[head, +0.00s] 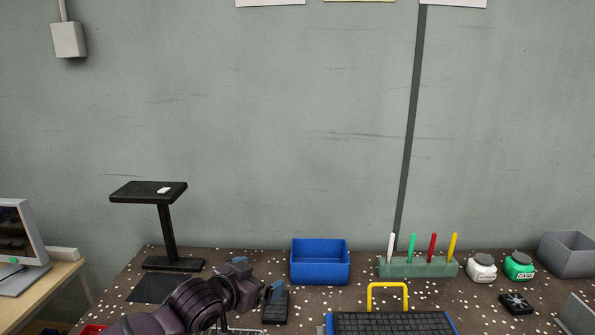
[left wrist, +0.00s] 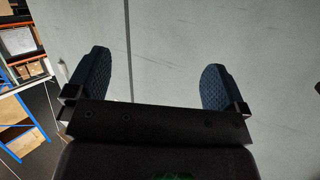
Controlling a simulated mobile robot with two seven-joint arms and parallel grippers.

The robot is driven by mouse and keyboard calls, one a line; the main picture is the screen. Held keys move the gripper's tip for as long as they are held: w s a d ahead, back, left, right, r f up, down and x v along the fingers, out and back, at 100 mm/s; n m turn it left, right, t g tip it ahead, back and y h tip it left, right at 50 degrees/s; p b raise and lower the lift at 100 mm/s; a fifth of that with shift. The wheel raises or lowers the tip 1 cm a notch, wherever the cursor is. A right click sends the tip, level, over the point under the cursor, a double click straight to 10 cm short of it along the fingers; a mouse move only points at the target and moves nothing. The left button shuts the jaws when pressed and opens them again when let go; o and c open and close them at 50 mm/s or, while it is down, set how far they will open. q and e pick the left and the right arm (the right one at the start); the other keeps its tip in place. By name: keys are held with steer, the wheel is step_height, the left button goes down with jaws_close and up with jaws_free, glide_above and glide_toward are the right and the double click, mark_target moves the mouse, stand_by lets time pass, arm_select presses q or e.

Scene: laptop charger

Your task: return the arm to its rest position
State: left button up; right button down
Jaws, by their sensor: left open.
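My left arm comes in at the bottom left of the head view, over the speckled bench. Its gripper (head: 273,291) is a little above the bench, beside a black block-like object (head: 274,308). In the left wrist view the gripper (left wrist: 158,85) shows two blue textured fingers wide apart with nothing between them. Behind them is the grey wall. My right gripper is in neither view.
A black stand (head: 166,227) with a small white item on top is at the back left. A blue bin (head: 320,264), a pen holder (head: 417,268), two jars and a grey bin (head: 568,255) line the back. Air above is free.

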arm_select(q)
steer(key=s+a+f+n+y, duration=0.2)
steer(key=s+a+f, duration=0.4)
steer(key=s+f, duration=0.2)
steer(key=s+a+f+n+y, duration=0.2)
steer(key=s+a+f, duration=0.4)
steer(key=s, duration=0.6)
steer(key=s+a+f+n+y, duration=0.3)
steer(key=s+a+f, duration=0.4)
steer(key=s+f, duration=0.3)
steer(key=shift+s+f+y, duration=0.4)
steer(key=shift+f+y, duration=0.05)
steer(key=shift+y, duration=0.05)
